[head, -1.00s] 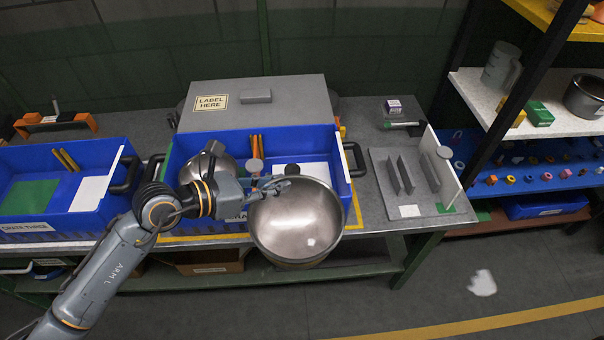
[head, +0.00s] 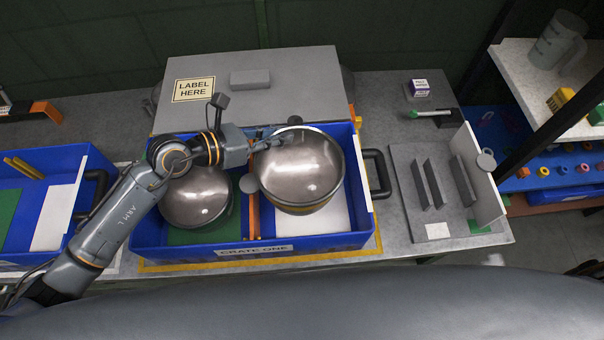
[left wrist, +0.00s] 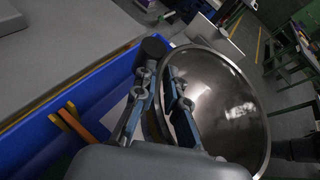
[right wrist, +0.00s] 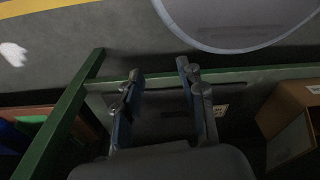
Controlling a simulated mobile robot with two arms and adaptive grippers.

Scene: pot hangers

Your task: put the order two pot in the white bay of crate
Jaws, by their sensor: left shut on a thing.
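A shiny steel pot (head: 305,170) is held by my left gripper (head: 268,143) at its back left rim. It is over the white bay (head: 333,213) of the blue crate labelled crate one (head: 290,247). I cannot tell whether its underside touches the bay floor. In the left wrist view the fingers (left wrist: 158,95) close at the rim of the pot (left wrist: 225,110). A second steel pot (head: 196,200) sits in the green bay on the left, partly behind my arm. My right gripper (right wrist: 160,80) is open and empty, seen only in the right wrist view.
An orange-edged divider (head: 252,218) separates the bays. A grey box labelled "label here" (head: 300,90) stands behind the crate. A grey rack with upright plates (head: 430,190) is right of it, and another blue crate (head: 75,158) is at left.

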